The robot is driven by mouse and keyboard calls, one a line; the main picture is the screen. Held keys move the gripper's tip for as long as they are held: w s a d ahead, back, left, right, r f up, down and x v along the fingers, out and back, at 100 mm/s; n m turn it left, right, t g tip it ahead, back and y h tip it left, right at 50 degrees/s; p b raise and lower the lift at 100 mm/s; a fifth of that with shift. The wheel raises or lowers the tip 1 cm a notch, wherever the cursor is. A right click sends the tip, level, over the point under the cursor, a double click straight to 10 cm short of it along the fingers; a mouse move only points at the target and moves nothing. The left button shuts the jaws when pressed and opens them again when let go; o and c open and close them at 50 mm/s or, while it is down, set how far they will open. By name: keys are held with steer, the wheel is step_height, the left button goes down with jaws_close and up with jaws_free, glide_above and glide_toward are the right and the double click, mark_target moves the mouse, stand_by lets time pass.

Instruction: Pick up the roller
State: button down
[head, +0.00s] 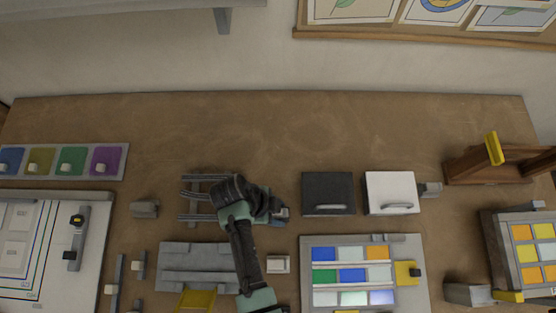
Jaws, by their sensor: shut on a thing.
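My gripper (275,212) is over the middle of the workbench, at the right end of a grey metal rack (190,196). It is shut on a small grey-blue thing (284,212), which I take to be the roller. Only a small part of it shows. My wrist and the gripper hide the rest of it and the right part of the rack. I cannot tell whether the held thing touches the rack or the bench.
A black lidded box (327,188) and a white one (391,185) stand close to the gripper's right. A tray of coloured glass tiles (417,244) lies below them. Colour pots (68,148) are at the left. The bench's back strip (270,125) is clear.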

steer(key=shift+r, duration=0.1)
step_height(320, 180, up, 10)
steer(key=shift+f+b, duration=0.1)
steer(key=shift+b, duration=0.65)
